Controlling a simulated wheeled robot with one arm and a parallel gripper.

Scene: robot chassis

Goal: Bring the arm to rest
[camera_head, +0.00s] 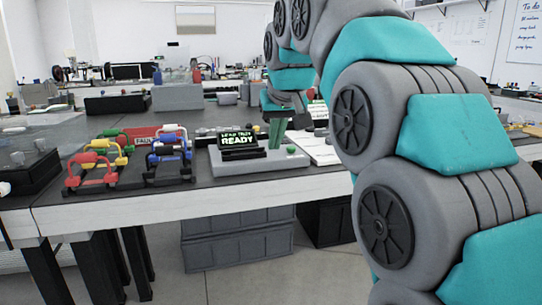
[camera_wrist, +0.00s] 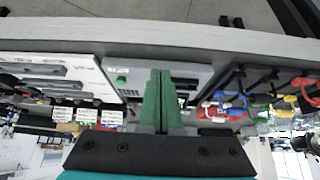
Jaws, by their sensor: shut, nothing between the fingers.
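My teal and grey arm curves from the lower right of the head view up over the top and down to the gripper. The grey base (camera_head: 258,165) under the screen sits on the bench close to the fingers; I cannot tell whether they touch it.
Racks with red, yellow, green and blue handles (camera_head: 93,171) stand left of the screen. A white sheet (camera_head: 318,151) lies to its right. The bench's front edge (camera_head: 190,204) runs below, with grey crates (camera_head: 238,240) on the floor beneath.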

